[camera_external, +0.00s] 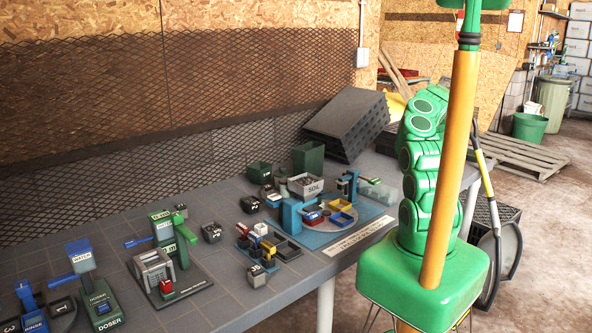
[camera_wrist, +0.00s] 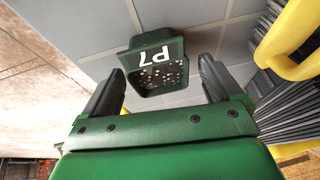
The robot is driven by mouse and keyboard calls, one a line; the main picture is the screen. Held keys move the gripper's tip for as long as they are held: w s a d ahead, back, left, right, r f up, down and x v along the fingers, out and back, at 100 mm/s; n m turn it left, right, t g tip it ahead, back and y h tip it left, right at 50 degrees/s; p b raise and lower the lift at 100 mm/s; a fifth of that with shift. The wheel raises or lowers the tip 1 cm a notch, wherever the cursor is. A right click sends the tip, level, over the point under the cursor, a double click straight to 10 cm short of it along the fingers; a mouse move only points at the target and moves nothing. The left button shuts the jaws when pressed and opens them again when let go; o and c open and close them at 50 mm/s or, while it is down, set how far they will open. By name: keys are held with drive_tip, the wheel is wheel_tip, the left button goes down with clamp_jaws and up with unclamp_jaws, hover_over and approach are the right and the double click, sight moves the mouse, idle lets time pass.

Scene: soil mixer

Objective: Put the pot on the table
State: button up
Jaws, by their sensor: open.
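A dark green pot (camera_wrist: 155,65) marked P7 shows in the wrist view, with dark soil and white specks visible in its opening. It appears to rest on the grey tiled table top, also seen in the external view (camera_external: 215,265). My gripper (camera_wrist: 160,85) is open, with one dark finger on each side of the view. The pot lies ahead, between the finger lines, with visible gaps on both sides. My gripper is hidden in the external view, where I cannot identify the P7 pot.
The external view shows a soil station (camera_external: 308,187), a water station (camera_external: 165,250) and a doser (camera_external: 100,305) along the table. Several small numbered blocks stand among them. Black stacked trays (camera_external: 348,120) stand at the back. A yellow object (camera_wrist: 285,45) is close on the right in the wrist view.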

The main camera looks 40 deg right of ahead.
drive_tip(key=shift+v, duration=5.05)
